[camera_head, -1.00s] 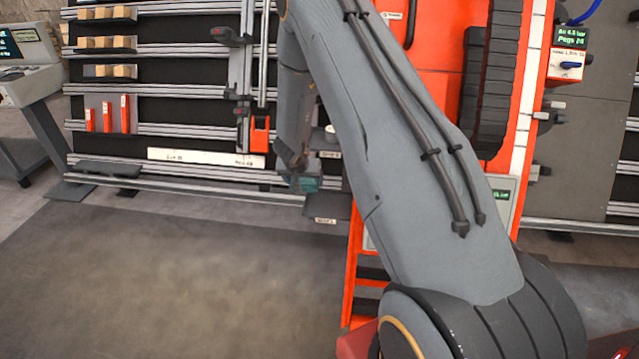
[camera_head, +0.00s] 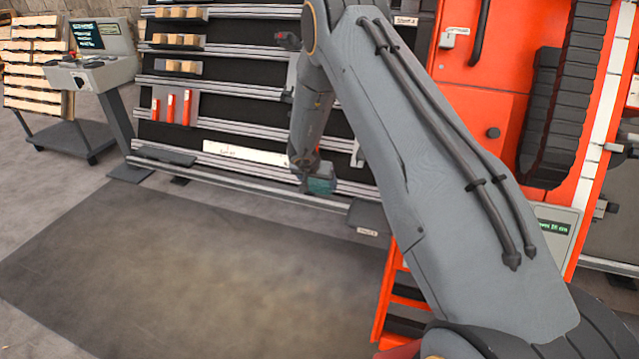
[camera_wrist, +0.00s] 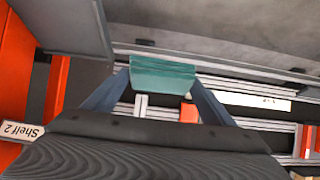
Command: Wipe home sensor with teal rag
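My gripper (camera_head: 314,180) hangs low in front of the slotted rack in the head view, partly hidden by its own wrist. It is shut on the teal rag (camera_head: 321,187). In the wrist view the rag (camera_wrist: 162,75) is a folded teal piece held between the two blue-grey fingers of my gripper (camera_wrist: 160,84), clear of the rails behind it. I cannot pick out the home sensor in either view; my arm covers part of the rack. A small red-orange part (camera_wrist: 188,112) shows just beyond the rag in the wrist view.
A red cabinet (camera_head: 480,110) stands at the right, with a small dark shelf (camera_head: 369,218) low beside it. A white label strip (camera_head: 245,152) runs along the rack. A console (camera_head: 95,70) and a pallet cart (camera_head: 68,140) stand left. The floor mat (camera_head: 190,255) is clear.

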